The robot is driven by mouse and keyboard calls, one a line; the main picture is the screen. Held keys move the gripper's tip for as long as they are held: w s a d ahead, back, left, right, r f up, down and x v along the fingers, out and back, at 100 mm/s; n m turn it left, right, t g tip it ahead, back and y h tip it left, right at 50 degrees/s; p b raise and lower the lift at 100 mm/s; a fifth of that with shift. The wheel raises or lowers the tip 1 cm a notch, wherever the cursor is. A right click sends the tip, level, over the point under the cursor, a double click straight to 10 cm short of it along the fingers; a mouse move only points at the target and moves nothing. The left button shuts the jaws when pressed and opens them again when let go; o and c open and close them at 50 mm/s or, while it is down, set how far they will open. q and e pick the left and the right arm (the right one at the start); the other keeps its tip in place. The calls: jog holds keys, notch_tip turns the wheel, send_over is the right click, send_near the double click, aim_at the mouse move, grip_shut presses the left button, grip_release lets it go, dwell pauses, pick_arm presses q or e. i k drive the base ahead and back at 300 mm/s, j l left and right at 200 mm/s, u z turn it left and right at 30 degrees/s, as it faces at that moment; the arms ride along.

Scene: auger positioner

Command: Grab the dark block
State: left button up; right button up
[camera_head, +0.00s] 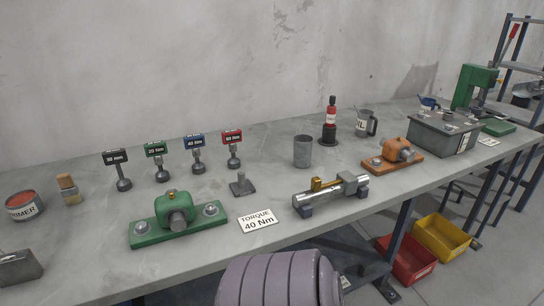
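A small dark grey block (242,187) with a short upright stub sits on the grey workbench (100,240), behind the torque card and right of the green fixture. Another dark, box-like thing (18,268) with a thin handle lies at the left edge of the picture, partly cut off. I cannot tell which of the two is the dark block of the task. Neither of my grippers shows in the head view.
A green fixture (180,220), a "TORQUE 40 Nm" card (258,221) and a silver cylinder device (331,194) stand near the front edge. Several tagged stands (158,163) and a grey cup (303,151) are behind. An orange fixture (393,155) stands right.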

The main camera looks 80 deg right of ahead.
aim_at(368, 267)
jog(key=z, duration=3.55)
jog(key=i+j+u, duration=0.1)
jog(key=u, duration=0.35)
jog(key=i+j+u, duration=0.15)
jog(key=u, duration=0.35)
jog(key=i+j+u, duration=0.15)
jog(key=u, duration=0.3)
